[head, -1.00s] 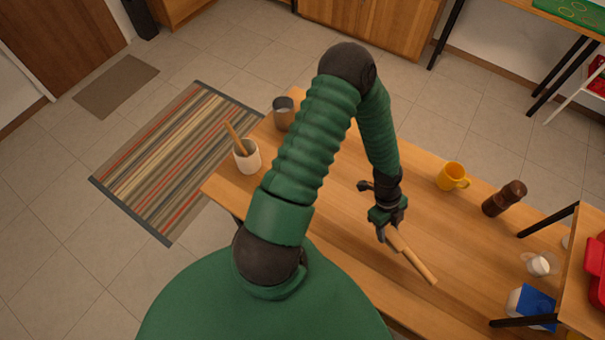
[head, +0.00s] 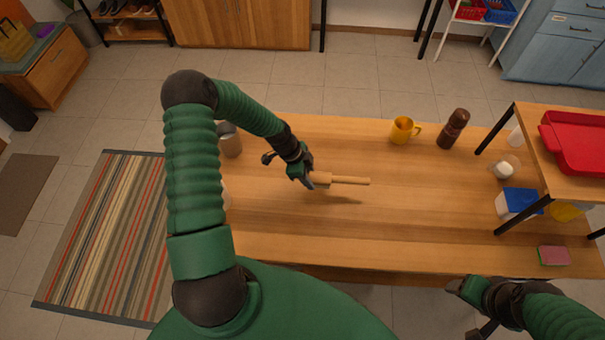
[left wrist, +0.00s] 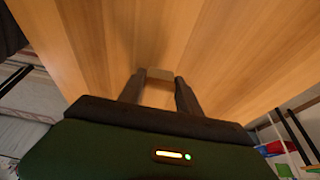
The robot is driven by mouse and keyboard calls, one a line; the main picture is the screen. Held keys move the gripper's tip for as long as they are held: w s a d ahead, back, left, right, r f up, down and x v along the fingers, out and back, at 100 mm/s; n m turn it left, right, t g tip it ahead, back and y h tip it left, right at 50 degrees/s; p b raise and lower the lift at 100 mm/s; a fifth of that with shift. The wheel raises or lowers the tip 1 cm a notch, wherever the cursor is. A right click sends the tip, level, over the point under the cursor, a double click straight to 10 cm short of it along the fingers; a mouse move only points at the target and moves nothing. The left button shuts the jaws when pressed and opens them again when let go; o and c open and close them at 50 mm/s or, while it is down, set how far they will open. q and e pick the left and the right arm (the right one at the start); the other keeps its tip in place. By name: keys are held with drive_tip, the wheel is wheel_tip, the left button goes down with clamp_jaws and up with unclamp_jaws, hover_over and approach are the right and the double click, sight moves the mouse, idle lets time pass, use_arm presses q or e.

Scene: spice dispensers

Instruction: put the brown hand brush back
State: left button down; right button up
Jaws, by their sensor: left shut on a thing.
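The hand brush (head: 348,181) looks light tan, with a slim handle pointing right. My left gripper (head: 308,178) is shut on its thicker left end and holds it above the wooden table; a shadow lies below it. In the left wrist view, a tan block end of the brush (left wrist: 160,75) sits between the fingers of my left gripper (left wrist: 160,92). My right gripper (head: 468,290) is at the table's front edge, lower right, empty as far as I see; its fingers are unclear.
On the table (head: 420,220) stand a brown-grey cup (head: 230,140), a yellow mug (head: 404,130), a dark brown grinder (head: 453,129), a glass jar (head: 504,169), a blue-and-white box (head: 517,203) and a sponge (head: 553,256). A raised shelf holds a red tray (head: 580,140). The table's middle is clear.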

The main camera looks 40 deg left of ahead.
use_arm(q)
drive_tip(key=a, duration=0.2)
drive_tip(key=a+f, duration=0.1)
drive_tip(key=a, duration=0.2)
drive_tip(key=shift+w+f+p, duration=0.1)
drive_tip(key=shift+w+p, duration=0.1)
drive_tip(key=shift+p, duration=0.2)
wheel_tip(320, 180, down, 3)
drive_tip(key=shift+w+r+p, duration=0.1)
drive_tip(key=shift+w+p, duration=0.05)
drive_tip(key=shift+p, duration=0.2)
drive_tip(key=shift+d, duration=0.6)
drive_tip(key=shift+d+b, duration=0.1)
drive_tip(key=shift+b, duration=0.2)
drive_tip(key=c, duration=1.2)
unclamp_jaws()
drive_tip(key=shift+c, duration=0.2)
drive_tip(key=o, duration=0.4)
drive_tip(key=shift+a+f, duration=0.25)
drive_tip(key=shift+a, duration=0.3)
use_arm(e)
drive_tip(key=shift+s+a+r, duration=0.15)
drive_tip(key=shift+a+r, duration=0.7)
